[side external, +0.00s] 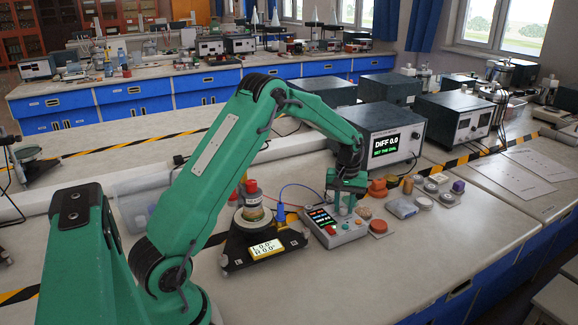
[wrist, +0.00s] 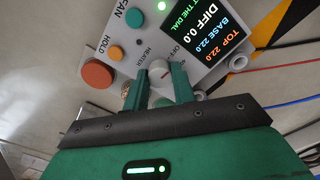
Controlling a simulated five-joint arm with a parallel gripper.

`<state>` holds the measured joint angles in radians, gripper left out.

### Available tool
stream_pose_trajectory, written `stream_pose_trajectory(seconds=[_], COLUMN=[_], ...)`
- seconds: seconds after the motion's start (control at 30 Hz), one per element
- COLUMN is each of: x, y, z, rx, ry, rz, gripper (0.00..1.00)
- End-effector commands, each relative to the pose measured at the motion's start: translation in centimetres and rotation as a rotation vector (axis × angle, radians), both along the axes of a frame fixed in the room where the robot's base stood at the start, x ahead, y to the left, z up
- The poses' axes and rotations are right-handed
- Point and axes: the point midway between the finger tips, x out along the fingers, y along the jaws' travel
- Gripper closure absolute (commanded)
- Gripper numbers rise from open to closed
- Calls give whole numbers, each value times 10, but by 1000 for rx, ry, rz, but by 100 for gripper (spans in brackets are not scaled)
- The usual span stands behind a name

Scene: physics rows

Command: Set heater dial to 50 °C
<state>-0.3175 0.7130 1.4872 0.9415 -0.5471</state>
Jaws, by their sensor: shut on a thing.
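The heater control box (side external: 335,226) stands on the bench, a grey panel with a small display and buttons. In the wrist view its display (wrist: 211,45) reads TOP 22.0, BASE 22.0, DIFF 0.0. The white heater dial (wrist: 160,70) sits beside the labels HEATER and OFF. My gripper (wrist: 160,85) has its two green fingers around the dial, shut on it. In the side view my gripper (side external: 346,203) reaches down onto the box and hides the dial. The dial's pointer setting cannot be read clearly.
An orange HOLD button (wrist: 98,75) and a teal FAN button (wrist: 115,53) are close to my fingers. A larger instrument (side external: 380,140) stands behind, showing DIFF 0.0. Small samples lie at right.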

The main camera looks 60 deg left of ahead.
Motion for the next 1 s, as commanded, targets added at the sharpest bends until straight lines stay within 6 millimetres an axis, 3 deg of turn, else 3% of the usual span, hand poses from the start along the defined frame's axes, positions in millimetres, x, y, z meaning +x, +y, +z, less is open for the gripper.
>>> stream_pose_trajectory(seconds=[1.0], x=[0], y=[1], z=[2], rx=[1], ry=[-1], rz=[-904], gripper=[97])
